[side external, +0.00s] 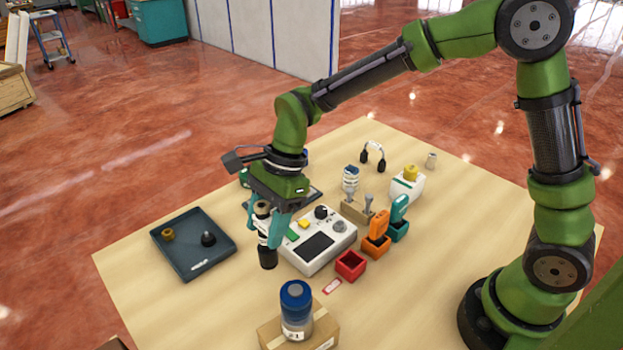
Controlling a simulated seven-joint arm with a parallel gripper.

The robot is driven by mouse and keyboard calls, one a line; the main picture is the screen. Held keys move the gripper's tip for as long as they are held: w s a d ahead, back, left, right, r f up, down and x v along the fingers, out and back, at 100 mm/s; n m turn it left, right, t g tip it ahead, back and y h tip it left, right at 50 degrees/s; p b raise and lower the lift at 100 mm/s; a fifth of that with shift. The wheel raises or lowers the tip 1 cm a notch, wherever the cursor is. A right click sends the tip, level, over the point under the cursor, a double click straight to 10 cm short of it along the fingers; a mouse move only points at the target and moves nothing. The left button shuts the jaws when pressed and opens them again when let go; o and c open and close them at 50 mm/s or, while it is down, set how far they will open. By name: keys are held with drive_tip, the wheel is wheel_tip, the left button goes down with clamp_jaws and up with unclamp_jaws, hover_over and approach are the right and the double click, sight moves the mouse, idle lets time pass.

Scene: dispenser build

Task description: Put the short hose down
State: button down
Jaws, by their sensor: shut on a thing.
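My gripper (271,236), with teal fingers, points down over the table (420,280) just left of the white control box. It is shut on the short hose (267,258), a dark upright cylinder with a pale middle. The fingers hide part of it. Its black lower end is close to the tabletop; I cannot tell whether it touches.
Close on the right is the white control box (325,252) with a dark screen. A dark tray (192,245) with two small parts lies left. A blue-lidded jar (296,308) stands on a cardboard box in front. A red bin (350,265) and orange bin (376,246) stand right.

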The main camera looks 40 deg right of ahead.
drive_tip(key=shift+w+a+f, duration=0.3)
drive_tip(key=shift+w+f, duration=0.25)
drive_tip(key=shift+f, duration=0.1)
drive_tip(key=shift+w+a+f, duration=0.35)
drive_tip(key=shift+w+f, duration=0.15)
drive_tip(key=shift+f, duration=0.1)
drive_tip(key=shift+w+a+f, duration=0.3)
drive_tip(key=shift+w+f, duration=0.25)
drive_tip(key=shift+f, duration=0.1)
drive_tip(key=shift+f, duration=0.1)
drive_tip(key=shift+c, duration=2.4)
unclamp_jaws()
drive_tip(key=shift+f, duration=0.1)
